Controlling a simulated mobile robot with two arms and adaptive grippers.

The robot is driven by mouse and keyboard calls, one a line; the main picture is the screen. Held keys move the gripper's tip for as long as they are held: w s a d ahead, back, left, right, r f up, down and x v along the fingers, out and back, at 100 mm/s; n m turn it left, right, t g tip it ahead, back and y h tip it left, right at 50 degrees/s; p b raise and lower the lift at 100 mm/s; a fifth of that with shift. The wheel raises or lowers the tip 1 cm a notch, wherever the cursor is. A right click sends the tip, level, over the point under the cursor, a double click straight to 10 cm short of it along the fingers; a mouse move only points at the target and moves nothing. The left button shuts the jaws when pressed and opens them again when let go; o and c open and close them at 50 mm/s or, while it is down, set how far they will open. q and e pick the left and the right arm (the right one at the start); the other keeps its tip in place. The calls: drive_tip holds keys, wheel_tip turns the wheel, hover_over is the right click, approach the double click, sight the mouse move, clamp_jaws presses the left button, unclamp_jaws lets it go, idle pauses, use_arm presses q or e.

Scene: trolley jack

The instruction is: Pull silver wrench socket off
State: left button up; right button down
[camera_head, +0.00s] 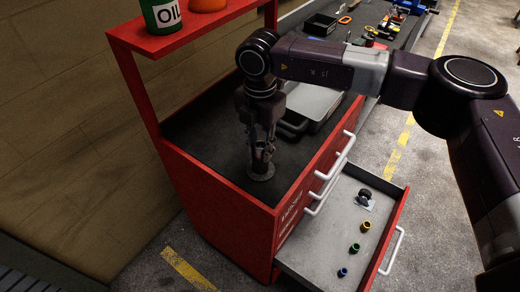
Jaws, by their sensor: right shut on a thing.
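My right gripper (261,160) points down over the dark top of the red tool cabinet (196,178). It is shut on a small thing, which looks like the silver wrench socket. The fingers hide most of it, so its shape is hard to tell. Right below the fingertips is a round grey-brown base (261,174) on the cabinet top. My left gripper is not in view.
The open drawer (312,232) holds a blue socket (342,272), a green socket (355,248), a yellow socket (365,226) and a dark wheeled piece (364,196). An oil can (162,15) stands on the red shelf. A grey case (312,103) lies behind the gripper.

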drive_tip(key=shift+r, duration=0.15)
drive_tip(key=shift+r+p, duration=0.4)
drive_tip(key=shift+r, duration=1.3)
drive_tip(key=shift+r+p, duration=0.9)
drive_tip(key=shift+r, duration=1.6)
